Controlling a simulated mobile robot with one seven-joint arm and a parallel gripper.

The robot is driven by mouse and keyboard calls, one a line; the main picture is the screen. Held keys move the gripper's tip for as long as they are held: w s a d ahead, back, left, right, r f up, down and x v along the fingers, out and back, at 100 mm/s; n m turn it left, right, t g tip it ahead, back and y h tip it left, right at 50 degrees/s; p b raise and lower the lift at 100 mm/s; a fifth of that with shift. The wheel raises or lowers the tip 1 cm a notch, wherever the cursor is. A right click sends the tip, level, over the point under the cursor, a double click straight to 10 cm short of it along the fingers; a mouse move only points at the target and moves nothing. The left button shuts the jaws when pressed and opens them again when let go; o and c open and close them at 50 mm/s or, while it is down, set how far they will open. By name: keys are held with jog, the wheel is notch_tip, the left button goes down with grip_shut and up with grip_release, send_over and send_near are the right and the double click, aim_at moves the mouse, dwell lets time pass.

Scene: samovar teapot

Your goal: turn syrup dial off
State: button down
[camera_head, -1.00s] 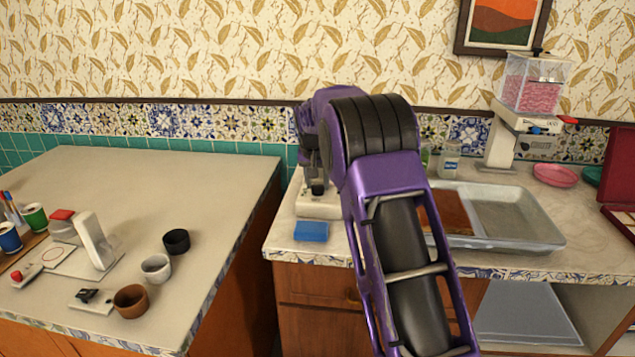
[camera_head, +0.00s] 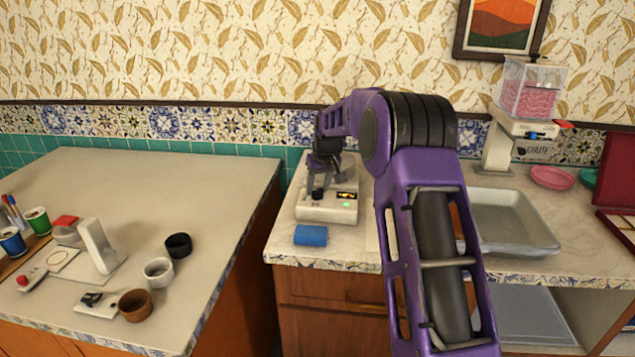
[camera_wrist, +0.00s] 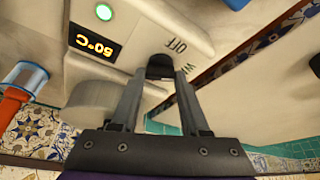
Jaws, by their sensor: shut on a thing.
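The white box (camera_head: 327,208) with a black dial (camera_head: 317,194) stands on the right counter. In the wrist view, the dial (camera_wrist: 160,67) sits beside printed letters that include "OFF", upside down. A lit display (camera_wrist: 95,42) seems to read 50°C, and a green light (camera_wrist: 104,12) glows near it. My gripper (camera_wrist: 160,72) points down at the box with its fingers on either side of the dial, shut on it. In the head view, my gripper (camera_head: 318,184) is over the box's left part. The dial's pointer mark cannot be made out.
A blue block (camera_head: 310,236) lies in front of the box. A metal tray (camera_head: 515,220) is to the right, partly behind my arm. A dispenser (camera_head: 520,125) stands at the back right. The left table holds several cups, including a brown one (camera_head: 135,305).

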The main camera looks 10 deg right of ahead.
jog(key=n+y+p, duration=0.1)
jog(key=n, duration=0.2)
jog(key=n+g+y+p, duration=0.1)
jog(key=n+p, duration=0.1)
jog(key=n, duration=0.1)
jog(key=shift+w+d+r, duration=0.1)
jog(key=shift+d+r, duration=0.05)
jog(key=shift+d, duration=0.05)
jog(key=n+g+p, duration=0.1)
jog(key=n+p, duration=0.1)
jog(key=n, duration=0.1)
jog(key=n+g+y+p, duration=0.1)
jog(key=n, duration=0.2)
jog(key=shift+w+p, duration=0.1)
jog(key=shift+p, duration=0.25)
jog(key=shift+n, duration=0.3)
jog(key=shift+c, duration=2)
grip_release()
jog(key=shift+y, duration=0.3)
jog(key=shift+d, duration=0.1)
jog(key=v, duration=1.7)
jog(key=shift+w, duration=0.15)
jog(key=shift+r, duration=0.1)
